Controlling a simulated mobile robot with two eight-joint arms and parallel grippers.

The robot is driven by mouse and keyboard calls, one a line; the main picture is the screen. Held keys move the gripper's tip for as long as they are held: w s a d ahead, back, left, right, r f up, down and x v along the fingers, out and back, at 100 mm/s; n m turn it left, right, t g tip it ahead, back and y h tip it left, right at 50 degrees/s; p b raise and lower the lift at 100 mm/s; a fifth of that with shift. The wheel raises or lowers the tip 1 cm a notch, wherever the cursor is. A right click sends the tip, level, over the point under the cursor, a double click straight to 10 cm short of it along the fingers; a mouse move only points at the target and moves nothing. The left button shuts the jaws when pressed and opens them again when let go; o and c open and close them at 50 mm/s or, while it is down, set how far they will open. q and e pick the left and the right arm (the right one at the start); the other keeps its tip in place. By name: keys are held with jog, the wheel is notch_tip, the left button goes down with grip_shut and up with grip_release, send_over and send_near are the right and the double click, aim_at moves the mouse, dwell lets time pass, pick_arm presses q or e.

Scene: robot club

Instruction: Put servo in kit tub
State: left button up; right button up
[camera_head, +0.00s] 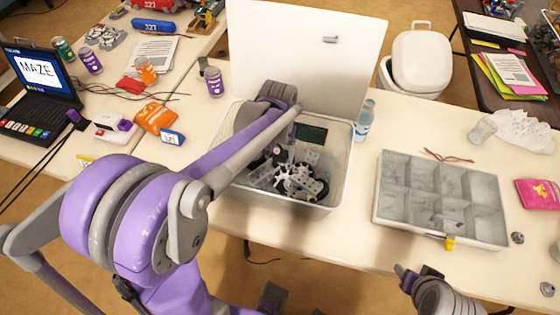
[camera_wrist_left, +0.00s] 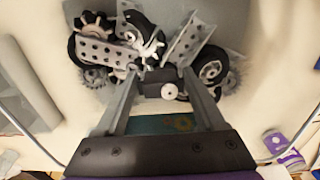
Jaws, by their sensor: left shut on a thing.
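The kit tub (camera_head: 343,180) is a pale open box in the middle of the table, its white lid (camera_head: 300,45) raised behind it. My left gripper (camera_head: 275,158) reaches down into the tub. In the head view, the arm and gripper largely hide the servo. My right gripper (camera_head: 419,274) is at the lower right, apart from the tub; its jaws are unclear.
Wheels and metal brackets (camera_head: 300,182) fill the tub's front, with a green board (camera_head: 312,133) at the back. A divided grey tray (camera_head: 440,195) stands to the right, and a bottle (camera_head: 365,118) beside the tub. A laptop (camera_head: 38,85) and cans are left.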

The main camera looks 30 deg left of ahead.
aim_at(279, 156)
pick_arm(q)
jog(key=shift+w+f, duration=0.1)
jog(key=shift+f, duration=1.95)
jog(key=shift+f, duration=0.1)
jog(key=o, duration=1.3)
jog(key=shift+b, duration=0.3)
jog(key=shift+o, duration=0.2)
jog(key=shift+r, duration=0.35)
notch_tip(279, 156, up, 12)
jog(key=shift+f+p, duration=0.2)
jog(key=shift+p, duration=0.5)
